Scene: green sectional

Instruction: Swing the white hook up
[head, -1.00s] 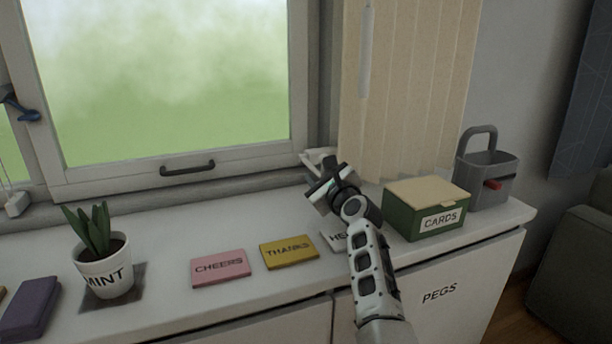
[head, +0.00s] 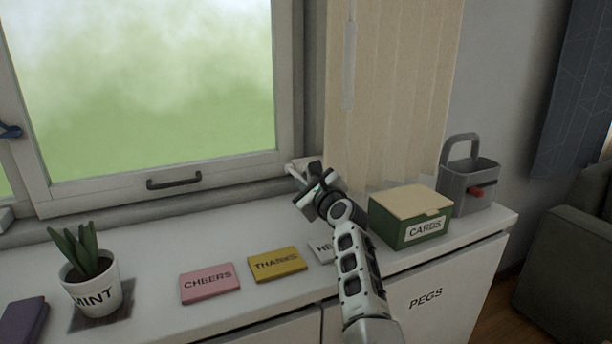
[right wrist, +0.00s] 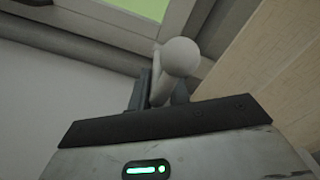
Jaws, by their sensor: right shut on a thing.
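The white hook (head: 295,169) shows as a small pale piece at the window's lower right corner, mostly hidden behind my right gripper. In the right wrist view it is a white rounded knob on a short stem (right wrist: 180,57), between the dark fingers. My right gripper (head: 308,183) is shut on it, just above the back of the white counter. It also shows in the right wrist view (right wrist: 158,88). My left gripper is not in view.
A green CARDS box (head: 410,219) stands right of my right arm, with a grey caddy (head: 466,186) behind it. Beige blinds (head: 390,90) hang close behind the gripper.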

